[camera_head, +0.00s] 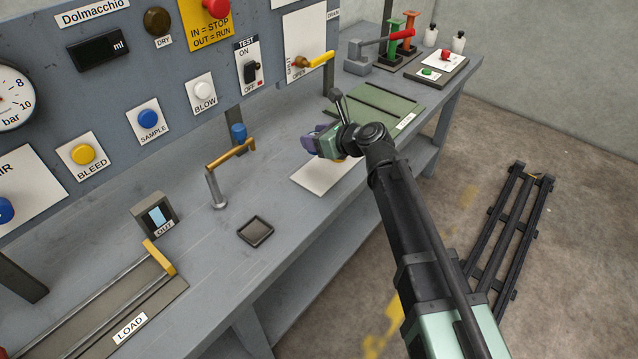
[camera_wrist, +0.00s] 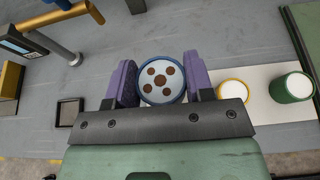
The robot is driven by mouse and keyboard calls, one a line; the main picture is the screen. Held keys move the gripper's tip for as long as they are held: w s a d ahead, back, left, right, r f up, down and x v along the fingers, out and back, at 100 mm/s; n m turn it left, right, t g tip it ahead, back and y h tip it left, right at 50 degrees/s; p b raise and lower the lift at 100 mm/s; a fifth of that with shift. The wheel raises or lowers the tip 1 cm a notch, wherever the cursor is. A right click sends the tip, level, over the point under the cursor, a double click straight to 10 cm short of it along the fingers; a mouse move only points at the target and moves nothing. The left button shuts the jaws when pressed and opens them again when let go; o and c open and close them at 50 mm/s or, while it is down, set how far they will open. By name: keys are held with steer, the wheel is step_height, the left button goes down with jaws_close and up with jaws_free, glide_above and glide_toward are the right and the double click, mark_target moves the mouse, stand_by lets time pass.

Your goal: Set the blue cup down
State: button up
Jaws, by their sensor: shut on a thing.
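The blue cup (camera_wrist: 162,80) is between the purple fingers of my gripper (camera_wrist: 161,84) in the wrist view, held from both sides. It has a blue rim and a pale round face with several brown dots. In the head view my gripper (camera_head: 322,143) is over the bench near the white mat (camera_head: 312,181), and it hides the cup. The wrist view shows a yellow-rimmed cup (camera_wrist: 233,92) and a green cup (camera_wrist: 291,87) on the white mat, to the right of the blue cup. The blue cup's height above the surface cannot be told.
A small dark square tray (camera_head: 256,230) lies on the grey bench, left of the mat. A post with a yellow-orange arm (camera_head: 229,155) stands behind it. A green board (camera_head: 376,107) lies beyond my gripper. Bare bench lies between tray and mat.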

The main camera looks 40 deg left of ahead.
mark_target(316, 176)
step_height(316, 176, down, 10)
steer(key=b, duration=0.7)
steer(key=shift+r, duration=0.35)
steer(key=shift+f, duration=0.2)
steer(key=o, duration=1)
steer(key=shift+c, duration=0.2)
steer(key=shift+r, duration=0.2)
steer(key=w+p+v, duration=0.1)
steer(key=p+v, duration=0.4)
steer(key=v, duration=0.7)
steer(key=w+d+f+n+t+h, duration=0.1)
steer(key=d+f+n+h, duration=0.3)
steer(key=d, duration=0.7)
steer(key=d+f+n+h, duration=0.25)
steer(key=d+n, duration=0.25)
steer(key=d, duration=0.6)
steer(key=s+d+f+n+h, duration=0.1)
steer(key=s+d+n+h, duration=0.1)
steer(key=d, duration=0.6)
steer(key=s+d+f+n+g+h, duration=0.1)
steer(key=d+n, duration=0.3)
steer(key=d, duration=0.4)
steer(key=s+d+f+n+h, duration=0.2)
steer(key=s+d+n+h, duration=0.1)
steer(key=d, duration=0.6)
steer(key=shift+n+g+h, duration=0.3)
steer(key=shift+g+h, duration=0.1)
steer(key=shift+h, duration=0.05)
